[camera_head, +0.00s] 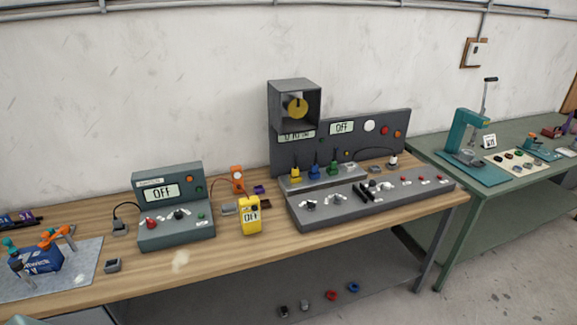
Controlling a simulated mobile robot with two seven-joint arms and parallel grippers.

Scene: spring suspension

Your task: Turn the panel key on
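A large grey control panel (370,138) stands upright at the back of the wooden bench, with a sloped console (340,213) in front of it. A small display (342,128) on the panel reads OFF. A dark open-fronted box (289,86) at the panel's upper left holds a yellow disc (298,107) with a dark upright bar across it. Which part is the panel key is too small to tell. The console carries dark knobs (310,205) and several red controls. Neither of my grippers is in view.
A smaller grey-green unit (172,228) reading OFF and a yellow meter (250,216) reading OFF stand left of the console. A blue box (42,260) with orange and teal tools lies on a grey mat (85,264). A green table (500,180) with a teal press stands right.

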